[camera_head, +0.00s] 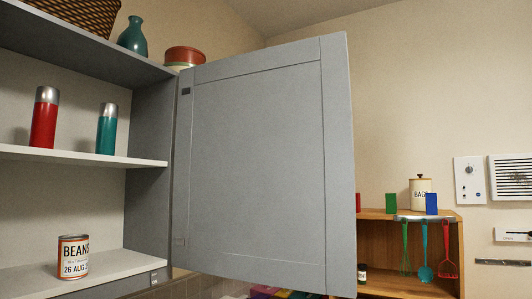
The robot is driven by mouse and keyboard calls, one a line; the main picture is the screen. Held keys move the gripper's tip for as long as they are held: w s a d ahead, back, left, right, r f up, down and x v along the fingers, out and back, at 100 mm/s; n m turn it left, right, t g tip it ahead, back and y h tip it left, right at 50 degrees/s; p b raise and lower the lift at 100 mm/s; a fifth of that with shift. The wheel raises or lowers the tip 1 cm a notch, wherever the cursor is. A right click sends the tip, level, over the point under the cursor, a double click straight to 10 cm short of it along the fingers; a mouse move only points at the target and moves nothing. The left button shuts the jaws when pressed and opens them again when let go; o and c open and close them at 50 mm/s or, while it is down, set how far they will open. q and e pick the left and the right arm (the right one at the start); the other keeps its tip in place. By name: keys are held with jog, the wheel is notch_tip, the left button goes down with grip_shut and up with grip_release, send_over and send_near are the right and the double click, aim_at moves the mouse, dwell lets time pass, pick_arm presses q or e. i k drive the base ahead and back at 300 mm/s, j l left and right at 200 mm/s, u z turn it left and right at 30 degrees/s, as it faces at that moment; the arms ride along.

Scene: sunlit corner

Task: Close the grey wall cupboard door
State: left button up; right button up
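The grey wall cupboard door (258,165) stands wide open in the middle of the head view. It is hinged at the right side of the grey cupboard (150,210) and swings out toward me. The cupboard's shelves are exposed on the left. A red flask (44,122) and a teal flask (107,132) stand on the middle shelf. A beans can (73,257) stands on the lower shelf. Neither of my grippers shows in the view.
A teal vase (132,37), a red round tin (184,56) and a basket (78,14) sit on top of the cupboard. To the right, behind the door, a wooden shelf unit (455,245) holds a canister (421,191) and hanging utensils (424,250).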

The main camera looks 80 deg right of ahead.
aim_at(264, 194)
jog(key=k+l, duration=0.1)
jog(key=l, duration=0.5)
jog(key=k+l, duration=0.1)
jog(key=l, duration=1.1)
jog(key=k+l, duration=0.15)
jog(key=l, duration=0.4)
jog(key=k+l, duration=0.1)
jog(key=l, duration=0.5)
jog(key=k+l, duration=0.1)
jog(key=l, duration=0.5)
jog(key=k+l, duration=0.1)
jog(key=l, duration=0.5)
